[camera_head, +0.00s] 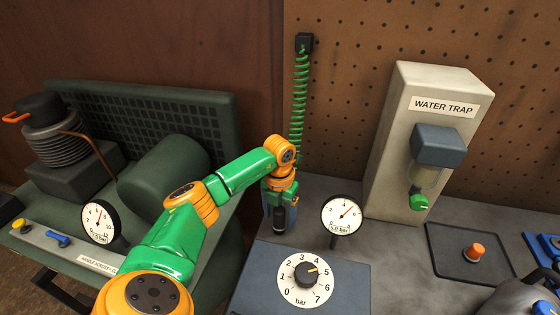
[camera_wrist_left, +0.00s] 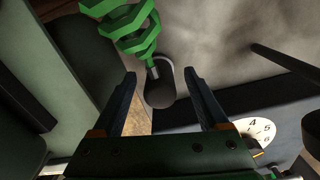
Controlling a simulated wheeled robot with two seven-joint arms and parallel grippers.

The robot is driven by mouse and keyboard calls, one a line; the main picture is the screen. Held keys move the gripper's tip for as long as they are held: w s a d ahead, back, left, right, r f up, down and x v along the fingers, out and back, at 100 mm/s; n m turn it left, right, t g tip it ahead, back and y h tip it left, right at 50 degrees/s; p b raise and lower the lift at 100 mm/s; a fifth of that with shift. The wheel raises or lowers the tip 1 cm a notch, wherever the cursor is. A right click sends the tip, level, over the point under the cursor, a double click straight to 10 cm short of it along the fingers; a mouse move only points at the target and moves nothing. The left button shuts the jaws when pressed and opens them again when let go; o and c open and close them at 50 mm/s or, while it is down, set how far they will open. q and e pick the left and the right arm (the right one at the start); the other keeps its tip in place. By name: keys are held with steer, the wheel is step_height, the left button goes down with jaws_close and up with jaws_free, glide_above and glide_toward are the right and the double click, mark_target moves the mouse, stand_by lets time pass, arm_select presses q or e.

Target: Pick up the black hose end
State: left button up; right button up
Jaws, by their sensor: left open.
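The black hose end (camera_head: 279,219) hangs at the lower end of a green coiled hose (camera_head: 299,95), which drops from a black mount on the pegboard. In the left wrist view the hose end (camera_wrist_left: 160,88) is a dark rounded piece below the green coil (camera_wrist_left: 131,24). My left gripper (camera_head: 280,216) is open and points down at the hose end. In the wrist view its two fingers (camera_wrist_left: 160,98) stand apart, one to each side of the hose end, with gaps between. My right gripper is not in view.
A regulator box with a dial (camera_head: 306,279) and a gauge (camera_head: 343,214) stand close to the right of the gripper. A green compressor tank (camera_head: 165,175) is to the left. The water trap (camera_head: 420,140) stands at the right, beside a dark tray (camera_head: 450,265).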

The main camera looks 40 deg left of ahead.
arm_select(q)
steer(key=shift+s+r, duration=0.1)
steer(key=shift+s, duration=0.05)
steer(key=c, duration=0.8)
jaws_close()
